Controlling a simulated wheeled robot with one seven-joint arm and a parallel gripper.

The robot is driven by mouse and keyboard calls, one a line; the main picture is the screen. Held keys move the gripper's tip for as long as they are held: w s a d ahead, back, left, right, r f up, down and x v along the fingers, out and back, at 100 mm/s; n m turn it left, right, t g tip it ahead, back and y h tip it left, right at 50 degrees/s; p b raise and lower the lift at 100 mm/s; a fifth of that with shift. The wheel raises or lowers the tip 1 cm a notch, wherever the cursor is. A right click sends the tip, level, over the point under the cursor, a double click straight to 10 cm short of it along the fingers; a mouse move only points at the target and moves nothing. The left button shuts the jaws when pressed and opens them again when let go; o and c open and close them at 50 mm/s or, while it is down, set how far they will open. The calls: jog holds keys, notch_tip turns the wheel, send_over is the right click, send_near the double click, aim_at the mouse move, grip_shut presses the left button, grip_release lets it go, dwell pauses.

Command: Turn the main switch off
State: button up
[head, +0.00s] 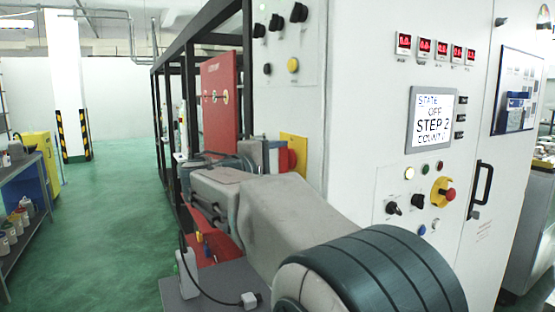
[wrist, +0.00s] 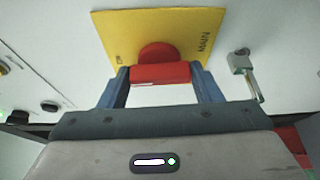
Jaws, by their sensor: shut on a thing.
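The main switch is a red rotary handle (wrist: 160,73) on a yellow plate (wrist: 115,33) marked MAIN, fixed to the white cabinet. In the wrist view the handle lies between the two blue-grey fingers of my gripper (wrist: 163,82), which is shut on it. In the head view the yellow plate (head: 299,146) and part of the red handle (head: 291,159) show just right of my gripper (head: 275,158). My arm hides the lower part of the switch. The cabinet display (head: 432,120) reads STATE OFF, STEP 2.
A metal padlock or hasp (wrist: 243,65) hangs right of the plate. A red panel (head: 220,105) in a black frame stands behind my arm. The cabinet carries a red emergency button (head: 448,194) and a black door handle (head: 481,188). Green floor (head: 110,235) is open at left.

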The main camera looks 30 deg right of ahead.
jog(key=n+p, duration=0.1)
jog(key=p, duration=0.1)
jog(key=r+n+y+p, duration=0.1)
jog(key=n+p, duration=0.1)
jog(key=p, duration=0.1)
jog(key=shift+g, duration=0.4)
jog(key=n+g+y+p, duration=0.1)
jog(key=n+p, duration=0.1)
jog(key=p, duration=0.1)
jog(key=shift+n+p, duration=0.3)
jog(key=shift+p, duration=0.05)
jog(key=n+g+p, duration=0.1)
jog(key=n+p, duration=0.1)
jog(key=p, duration=0.3)
jog(key=shift+w+g, duration=0.1)
jog(key=shift+g, duration=0.2)
jog(key=shift+f+n+p, duration=0.15)
jog(key=shift+n+p, duration=0.35)
jog(key=shift+p, duration=0.05)
jog(key=shift+f+g+y, duration=0.1)
jog(key=shift+g+y, duration=0.2)
jog(key=o, duration=1)
